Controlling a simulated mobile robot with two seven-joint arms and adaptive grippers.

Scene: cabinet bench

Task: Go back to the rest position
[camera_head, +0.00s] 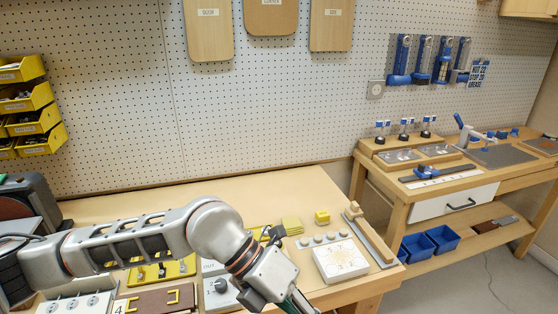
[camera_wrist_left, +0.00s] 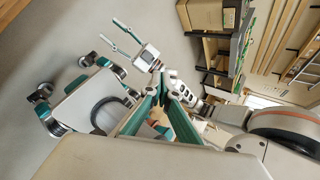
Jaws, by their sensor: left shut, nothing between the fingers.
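My left arm comes in from the left over the bench in the head view. Its gripper (camera_head: 297,303) points down past the bench's front edge, at the bottom of the picture, and is partly cut off. In the left wrist view the teal fingers of my left gripper (camera_wrist_left: 163,75) meet at their tips, shut and empty. My right gripper (camera_wrist_left: 124,38) shows beyond them in the wrist view, with two thin fingers spread apart and nothing between them. The right gripper is not in the head view.
The bench (camera_head: 280,190) carries a white box (camera_head: 340,260), a yellow block (camera_head: 322,217) and panels under my left arm. A second workbench (camera_head: 400,196) stands at the right, with blue bins (camera_head: 418,246) below. Yellow bins (camera_head: 28,98) hang at left.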

